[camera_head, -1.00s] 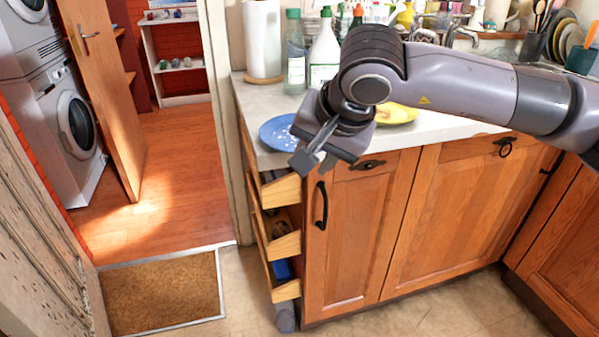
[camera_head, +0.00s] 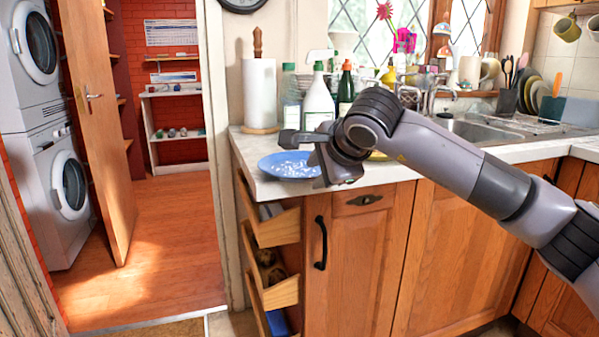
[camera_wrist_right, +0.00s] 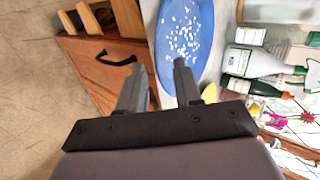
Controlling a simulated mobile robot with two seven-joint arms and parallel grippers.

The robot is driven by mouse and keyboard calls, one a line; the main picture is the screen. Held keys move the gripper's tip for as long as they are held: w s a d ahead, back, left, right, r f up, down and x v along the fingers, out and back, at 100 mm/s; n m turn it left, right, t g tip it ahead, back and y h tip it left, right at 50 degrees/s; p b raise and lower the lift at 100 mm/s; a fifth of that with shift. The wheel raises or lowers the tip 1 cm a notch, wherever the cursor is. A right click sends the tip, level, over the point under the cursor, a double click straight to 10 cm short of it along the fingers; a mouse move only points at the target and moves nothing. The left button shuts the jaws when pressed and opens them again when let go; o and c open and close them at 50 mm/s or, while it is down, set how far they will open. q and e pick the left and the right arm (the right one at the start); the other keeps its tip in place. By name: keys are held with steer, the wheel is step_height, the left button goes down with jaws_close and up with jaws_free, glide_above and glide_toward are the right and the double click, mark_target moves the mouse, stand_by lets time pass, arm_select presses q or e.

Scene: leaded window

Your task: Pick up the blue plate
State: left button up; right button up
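The blue plate (camera_head: 278,166), dotted with white specks, lies flat on the counter near its front left corner. It also shows at the top of the right wrist view (camera_wrist_right: 188,15). My right gripper (camera_head: 306,159) is at the plate's right side in the head view and hides part of it. In the right wrist view its two fingers (camera_wrist_right: 160,70) stand apart with nothing held between them. One finger overlaps the plate's edge in the picture; I cannot tell whether it touches. My left gripper is not in view.
A paper towel roll (camera_head: 259,92) and several bottles, including a white spray bottle (camera_head: 318,103), stand behind the plate. A yellow plate (camera_head: 378,156) is mostly hidden by my right arm. Open drawers (camera_head: 272,228) jut out below the counter's left end.

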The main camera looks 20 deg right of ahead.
steer(key=shift+x, duration=0.85)
steer(key=shift+c, duration=0.3)
jaws_close()
steer(key=shift+r, duration=0.1)
steer(key=shift+r, duration=0.1)
